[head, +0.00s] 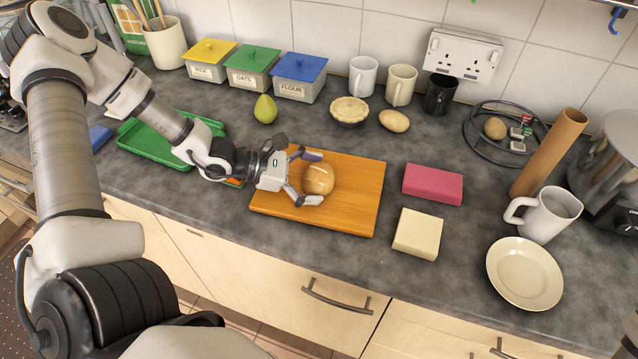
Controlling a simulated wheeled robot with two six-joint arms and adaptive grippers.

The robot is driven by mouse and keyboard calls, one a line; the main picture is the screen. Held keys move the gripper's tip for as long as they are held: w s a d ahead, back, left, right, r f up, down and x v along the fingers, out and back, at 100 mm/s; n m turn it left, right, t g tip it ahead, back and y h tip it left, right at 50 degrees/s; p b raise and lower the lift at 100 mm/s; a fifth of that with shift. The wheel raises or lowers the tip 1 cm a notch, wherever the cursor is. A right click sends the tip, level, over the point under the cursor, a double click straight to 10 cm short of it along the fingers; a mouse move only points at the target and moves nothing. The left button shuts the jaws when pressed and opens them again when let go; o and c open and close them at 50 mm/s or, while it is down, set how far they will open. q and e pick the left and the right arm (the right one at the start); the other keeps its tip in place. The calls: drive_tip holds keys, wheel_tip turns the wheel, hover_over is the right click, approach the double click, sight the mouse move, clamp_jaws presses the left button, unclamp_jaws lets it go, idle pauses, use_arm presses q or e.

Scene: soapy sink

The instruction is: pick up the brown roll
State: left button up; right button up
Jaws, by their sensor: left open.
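The brown roll (319,179) is round and tan with pale score marks. It sits on the wooden cutting board (352,203) in the middle of the counter. My left gripper (314,178) reaches in from the left, with its open fingers on the far and near sides of the roll. I cannot tell whether the fingers touch it. The roll's left edge is close to the gripper's palm. My right gripper is not in view.
A green tray (150,143) lies left of the board under my left arm. A pink block (433,184) and a cream block (417,233) lie to the right. Behind are a pear (265,109), a pie (349,110), a potato (394,120), lidded boxes and mugs.

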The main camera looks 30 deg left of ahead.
use_arm(q)
drive_tip(key=shift+f, duration=0.1)
drive_tip(key=c, duration=1.1)
drive_tip(key=shift+o, duration=0.2)
